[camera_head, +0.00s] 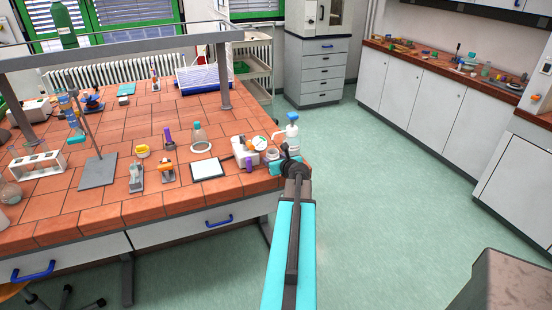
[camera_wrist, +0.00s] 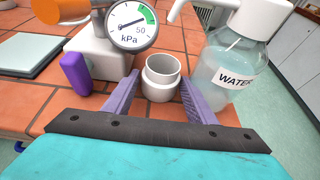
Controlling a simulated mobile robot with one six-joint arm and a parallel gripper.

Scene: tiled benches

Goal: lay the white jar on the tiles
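The white jar (camera_wrist: 161,88) stands upright with its open mouth up, seemingly on the red tiles (camera_wrist: 30,108). In the head view the jar (camera_head: 272,154) is small, near the bench's right edge. My gripper (camera_wrist: 160,77) is open, with one purple finger on each side of the jar and narrow gaps showing beside it. In the head view my gripper (camera_head: 284,160) is at the bench edge beside the jar, its fingers mostly hidden by my arm.
A water bottle (camera_wrist: 232,65) stands close right of the jar. A pressure gauge (camera_wrist: 130,25) on a white block (camera_wrist: 97,58) is close left, with a purple object (camera_wrist: 76,73) beside it. A white-topped plate (camera_head: 207,169) lies further left. Bare tiles lie at the front.

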